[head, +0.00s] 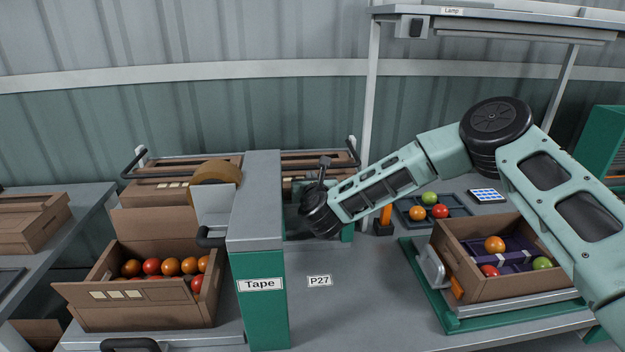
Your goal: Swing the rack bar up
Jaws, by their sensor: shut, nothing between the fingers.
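The rack bar (150,174) is a thin black bar at the back. Its left end bends from a light post down and forward in front of a cardboard box. A matching bent right end (357,156) shows by another post. The tape tower hides its middle, so I cannot see whether the two parts join. It appears lowered. My arm reaches in from the right, and my gripper (323,172) is just right of the tower, near the bar's right part. It is shut and empty, with its fingertips mostly hidden. I cannot tell whether it touches the bar.
The green-sided Tape tower (262,315) with a brown tape roll (216,172) stands close left of my wrist. An open tomato box (150,316) is at left. Another box (510,290) sits on a green-framed stand at right. A dark tray (462,211) lies behind.

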